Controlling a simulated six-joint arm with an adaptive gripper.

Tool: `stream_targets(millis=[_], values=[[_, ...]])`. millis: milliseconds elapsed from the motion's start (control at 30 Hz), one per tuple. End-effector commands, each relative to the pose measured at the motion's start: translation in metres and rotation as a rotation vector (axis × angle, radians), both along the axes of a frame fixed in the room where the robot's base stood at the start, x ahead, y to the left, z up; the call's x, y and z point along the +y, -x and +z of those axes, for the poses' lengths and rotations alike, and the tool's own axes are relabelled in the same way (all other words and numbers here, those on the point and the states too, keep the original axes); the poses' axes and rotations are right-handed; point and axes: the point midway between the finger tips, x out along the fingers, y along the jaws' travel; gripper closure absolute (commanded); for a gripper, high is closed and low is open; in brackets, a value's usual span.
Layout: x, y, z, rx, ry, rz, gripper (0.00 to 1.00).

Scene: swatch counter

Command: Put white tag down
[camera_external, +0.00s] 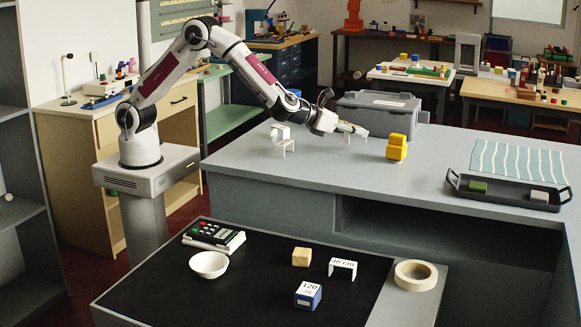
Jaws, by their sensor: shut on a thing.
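My gripper (326,121) is over the grey counter, at the end of my arm reaching in from the left. It is small here and its fingers are hard to make out. A white tag (351,129) with bent-down ends is at the gripper's right side, and the gripper is shut on it. I cannot tell whether the tag's lower edges touch the counter. Another white bracket-shaped piece (283,139) stands on the counter to the left of the gripper. A white tag marked 40 cm (343,266) stands on the black surface in front.
Yellow blocks (396,148) stand right of my gripper, and a grey case (380,110) lies behind it. A black tray (500,194) and striped cloth (520,160) are at right.

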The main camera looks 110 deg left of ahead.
Motion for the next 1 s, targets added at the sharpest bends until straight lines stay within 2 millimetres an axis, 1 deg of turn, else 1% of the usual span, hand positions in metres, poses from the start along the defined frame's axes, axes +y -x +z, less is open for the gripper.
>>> stream_targets(millis=[33,200,300,800,833,867,900,1000], values=[[0.0,0.0,-0.006,0.003,0.0,0.0,0.89],[0.0,0.0,-0.024,0.003,0.0,0.0,0.89],[0.0,0.0,-0.03,0.001,0.0,0.0,0.89],[0.0,0.0,-0.035,0.001,0.0,0.0,0.89],[0.0,0.0,-0.035,0.001,0.0,0.0,0.73],[0.0,0.0,-0.035,0.001,0.0,0.0,0.65],[0.0,0.0,-0.035,0.001,0.001,0.0,0.61],[0.0,0.0,-0.035,0.001,0.001,0.0,0.61]])
